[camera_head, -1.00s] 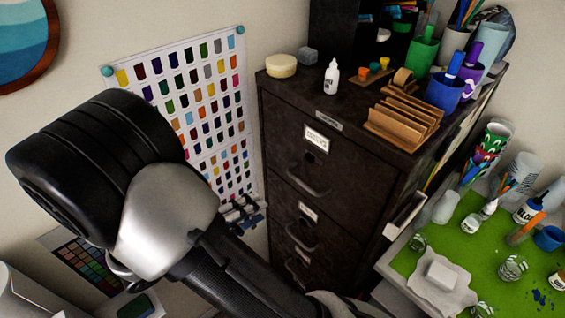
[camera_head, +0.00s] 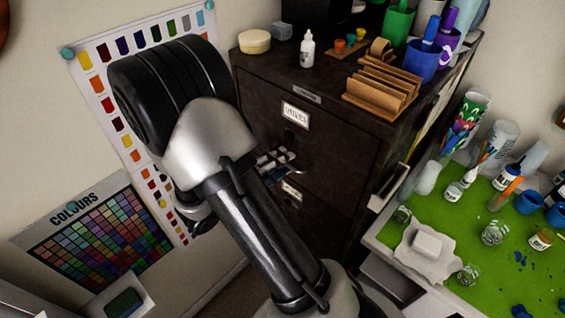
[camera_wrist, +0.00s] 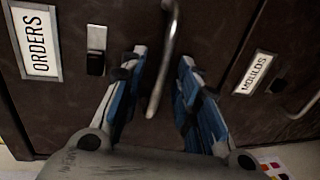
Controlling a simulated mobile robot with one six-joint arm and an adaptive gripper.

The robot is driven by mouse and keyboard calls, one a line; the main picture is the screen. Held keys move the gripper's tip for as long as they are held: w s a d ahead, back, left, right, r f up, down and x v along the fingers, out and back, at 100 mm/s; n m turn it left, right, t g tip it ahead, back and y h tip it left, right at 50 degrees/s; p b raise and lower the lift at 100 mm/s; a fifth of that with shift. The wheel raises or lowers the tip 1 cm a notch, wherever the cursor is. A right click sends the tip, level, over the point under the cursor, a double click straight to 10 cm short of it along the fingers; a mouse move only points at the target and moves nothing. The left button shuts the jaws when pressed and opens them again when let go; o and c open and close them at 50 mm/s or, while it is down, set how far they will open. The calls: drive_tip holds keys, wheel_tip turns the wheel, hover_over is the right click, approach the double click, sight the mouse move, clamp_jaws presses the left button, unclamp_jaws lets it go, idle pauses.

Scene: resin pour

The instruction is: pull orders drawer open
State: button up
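The dark brown orders drawer (camera_head: 265,100) is the top drawer of a cabinet and looks shut. Its white ORDERS label (camera_wrist: 35,40) is at the left of the wrist view, beside a dark latch (camera_wrist: 96,50). The drawer's curved metal handle (camera_wrist: 168,40) lies between my two blue-padded fingers. My gripper (camera_wrist: 163,58) is open around the handle, with a visible gap on both sides. In the head view my gripper (camera_head: 277,160) is at the drawer front, below the label (camera_head: 295,114), partly hiding the handle.
The moulds drawer, with its label (camera_wrist: 254,72), is below. A white bottle (camera_head: 307,48), a wooden rack (camera_head: 385,85) and cups stand on the cabinet top. A green-topped table (camera_head: 450,240) with jars is at the right. Colour charts (camera_head: 95,240) are at the left.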

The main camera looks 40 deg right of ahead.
drive_tip(key=shift+d+f, duration=0.1)
drive_tip(key=shift+d, duration=0.4)
clamp_jaws()
idle(0.5)
